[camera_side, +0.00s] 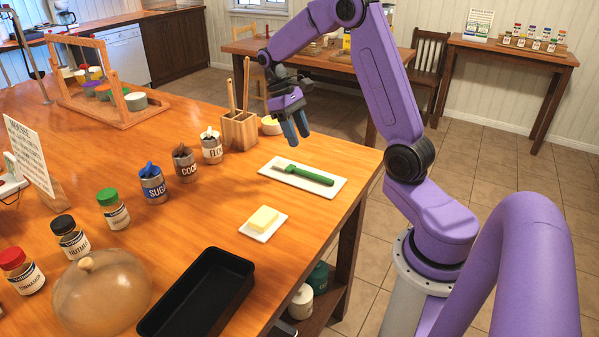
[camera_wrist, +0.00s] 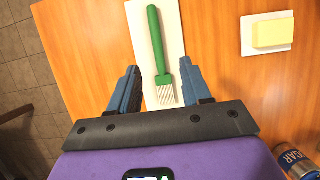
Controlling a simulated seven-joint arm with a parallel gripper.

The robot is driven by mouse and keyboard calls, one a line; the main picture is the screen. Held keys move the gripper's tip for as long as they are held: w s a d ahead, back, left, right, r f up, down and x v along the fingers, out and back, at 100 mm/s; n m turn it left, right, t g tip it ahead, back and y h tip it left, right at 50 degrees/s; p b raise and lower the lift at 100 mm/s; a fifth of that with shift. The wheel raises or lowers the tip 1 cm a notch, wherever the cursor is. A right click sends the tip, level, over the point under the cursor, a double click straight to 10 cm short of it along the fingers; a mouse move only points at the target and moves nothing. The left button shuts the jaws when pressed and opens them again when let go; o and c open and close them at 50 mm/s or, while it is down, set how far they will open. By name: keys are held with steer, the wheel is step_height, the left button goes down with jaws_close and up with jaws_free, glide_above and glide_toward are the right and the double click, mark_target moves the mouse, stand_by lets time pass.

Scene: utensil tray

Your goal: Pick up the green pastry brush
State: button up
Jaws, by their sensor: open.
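The green pastry brush (camera_side: 304,174) lies flat on a white rectangular tray (camera_side: 333,189) near the table's far right edge. In the wrist view the brush's green handle (camera_wrist: 156,42) points up the picture and its pale bristles (camera_wrist: 165,95) lie between my fingers. My gripper (camera_side: 296,137) is above the tray and apart from the brush in the side view. In the wrist view my gripper (camera_wrist: 161,92) is open, with one blue finger on each side of the brush. Nothing is held.
A wooden utensil holder (camera_side: 239,130) and labelled tins, including a sugar tin (camera_side: 153,186), stand left of the tray. A butter dish (camera_side: 263,222) and a black baking pan (camera_side: 200,295) are nearer the front. Bare tabletop surrounds the tray.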

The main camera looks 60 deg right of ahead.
glide_toward(316, 175)
steer(key=x, duration=0.2)
steer(key=shift+w+a+f, duration=0.1)
steer(key=shift+a+f, duration=0.1)
steer(key=shift+f, duration=0.3)
steer(key=x, duration=0.4)
steer(key=shift+s+d, duration=0.3)
steer(key=shift+s, duration=0.1)
steer(key=shift+s+f, duration=0.2)
steer(key=shift+f, duration=0.3)
jaws_close()
